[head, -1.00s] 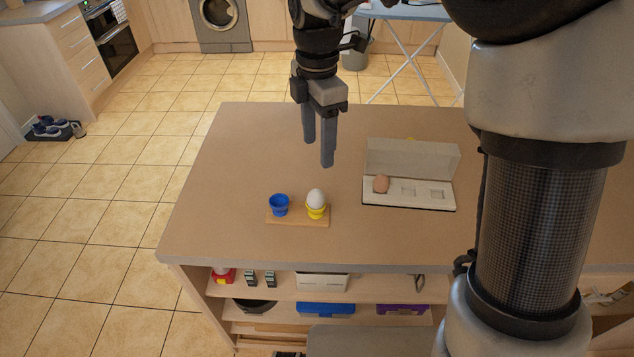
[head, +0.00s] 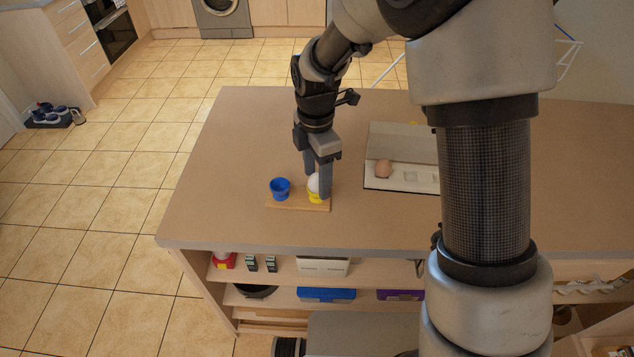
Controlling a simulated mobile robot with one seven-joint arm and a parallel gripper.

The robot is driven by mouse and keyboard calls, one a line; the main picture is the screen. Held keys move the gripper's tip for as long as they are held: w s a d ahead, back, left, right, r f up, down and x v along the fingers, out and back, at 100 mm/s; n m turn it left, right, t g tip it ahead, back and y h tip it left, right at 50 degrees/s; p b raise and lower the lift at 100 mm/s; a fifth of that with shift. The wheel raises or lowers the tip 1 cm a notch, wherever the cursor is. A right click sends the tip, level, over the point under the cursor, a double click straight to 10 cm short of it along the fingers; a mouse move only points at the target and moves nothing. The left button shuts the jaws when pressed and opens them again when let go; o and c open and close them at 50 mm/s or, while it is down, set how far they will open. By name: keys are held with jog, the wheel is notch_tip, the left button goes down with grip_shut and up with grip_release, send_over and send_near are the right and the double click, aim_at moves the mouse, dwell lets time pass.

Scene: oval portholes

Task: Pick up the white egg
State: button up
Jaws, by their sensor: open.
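The white egg (head: 313,184) sits upright in the yellow egg cup (head: 315,198) on a small wooden board (head: 290,207). My gripper (head: 319,188) is open and lowered at the egg, with its fingers pointing down. One finger is in front of the egg and hides its right part; the other is behind it. I cannot tell whether either finger touches the egg. An empty blue egg cup (head: 280,188) stands on the same board to the left.
My arm hides the box's right end. The counter left of the board is clear. Shelves below hold a blue box (head: 326,294) and other items.

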jog(key=shift+f, duration=0.15)
jog(key=c, duration=0.8)
jog(key=shift+o, duration=0.2)
